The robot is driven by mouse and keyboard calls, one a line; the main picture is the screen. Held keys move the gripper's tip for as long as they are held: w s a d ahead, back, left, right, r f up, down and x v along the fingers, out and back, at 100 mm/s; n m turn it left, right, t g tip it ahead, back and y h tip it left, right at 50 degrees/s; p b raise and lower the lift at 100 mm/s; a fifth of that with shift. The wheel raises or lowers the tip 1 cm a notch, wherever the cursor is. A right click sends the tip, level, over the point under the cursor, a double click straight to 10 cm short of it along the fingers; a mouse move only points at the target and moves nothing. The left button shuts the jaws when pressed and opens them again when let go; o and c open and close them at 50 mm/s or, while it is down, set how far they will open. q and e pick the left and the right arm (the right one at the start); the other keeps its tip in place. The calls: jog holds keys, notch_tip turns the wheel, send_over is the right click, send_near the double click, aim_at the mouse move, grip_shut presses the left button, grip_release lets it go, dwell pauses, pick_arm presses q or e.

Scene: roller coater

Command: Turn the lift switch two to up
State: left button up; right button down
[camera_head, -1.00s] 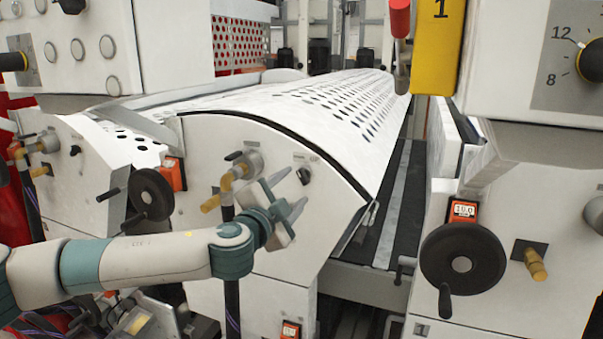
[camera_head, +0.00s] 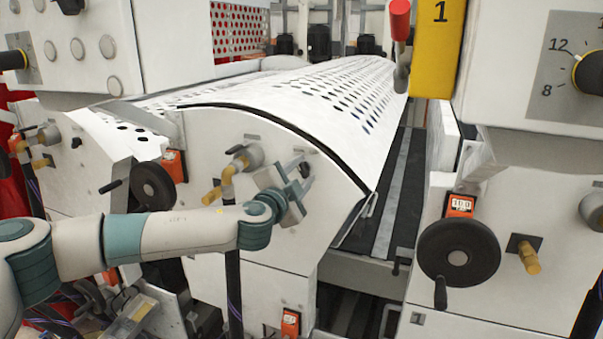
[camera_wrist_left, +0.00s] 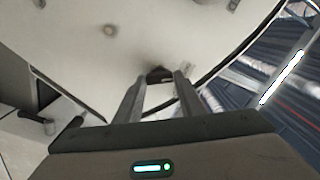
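The lift switch is a small black knob (camera_head: 305,169) on the curved white side panel (camera_head: 262,240) of the middle machine unit. My left gripper (camera_head: 297,186) is in front of this panel, right at the switch, and partly overlaps it. In the left wrist view the dark switch (camera_wrist_left: 160,74) lies just beyond and between the two fingertips of my left gripper (camera_wrist_left: 159,84), which stand apart with nothing held. I cannot tell whether the fingers touch the switch, and its pointer direction is not readable. My right gripper is not in view.
A brass-coloured valve (camera_head: 228,176) with a pipe sits just left of my gripper. A black handwheel (camera_head: 459,257) and a brass knob (camera_head: 527,256) are on the right unit. Another handwheel (camera_head: 153,186) is at left. A red-handled lever (camera_head: 400,30) hangs above.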

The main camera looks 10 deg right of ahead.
pick_arm(q)
jog(key=c, duration=0.5)
